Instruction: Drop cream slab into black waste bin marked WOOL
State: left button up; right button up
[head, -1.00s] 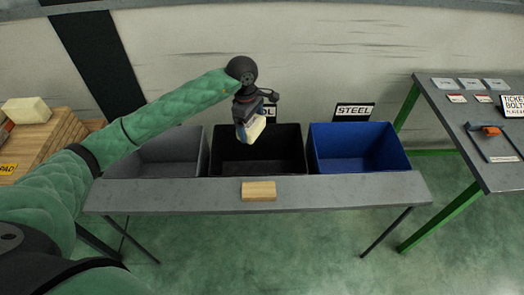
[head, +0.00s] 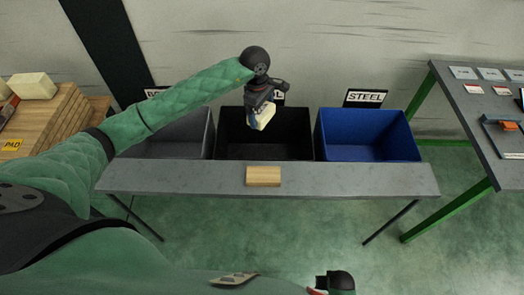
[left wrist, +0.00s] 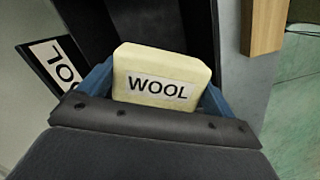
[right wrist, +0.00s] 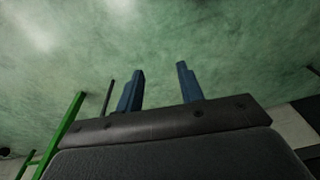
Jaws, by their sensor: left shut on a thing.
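My left gripper (head: 258,116) is shut on the cream slab (head: 264,118) and holds it over the black bin (head: 235,148). In the left wrist view the slab (left wrist: 162,72) sits between the blue fingers and bears a label reading WOOL. The dark inside of the bin lies beyond it. The bin's sign is mostly hidden behind my gripper in the head view; its last letters show in the left wrist view. My right gripper (right wrist: 157,88) is open and empty, above the green floor in the right wrist view. It shows only in part at the bottom of the head view.
A grey bin (head: 185,140) stands left of the black bin and a blue bin (head: 368,140) marked STEEL stands right. A wooden block (head: 263,176) lies on the grey ledge (head: 350,180) in front. Another cream block (head: 33,86) rests on a wooden stack at left. A workbench (head: 470,110) stands at right.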

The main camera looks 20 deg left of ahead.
pick_arm(q)
jog(key=shift+f, duration=0.15)
jog(key=o, duration=0.6)
jog(key=shift+c, duration=0.2)
jog(key=shift+o, duration=0.7)
jog(key=shift+r, duration=0.25)
jog(key=r+b, duration=0.1)
jog(key=r, duration=0.3)
jog(key=a+r+b, duration=0.1)
jog(key=r, duration=0.1)
jog(key=shift+w+r+b, duration=0.15)
jog(key=shift+r+b, duration=0.05)
jog(key=shift+b, duration=0.1)
jog(key=shift+r, duration=0.4)
pick_arm(e)
notch_tip(320, 180, up, 11)
jog(key=w+a, duration=0.1)
jog(key=a, duration=0.1)
jog(key=shift+w, duration=0.25)
pick_arm(q)
jog(key=shift+f, duration=0.1)
pick_arm(e)
jog(key=shift+f, duration=0.1)
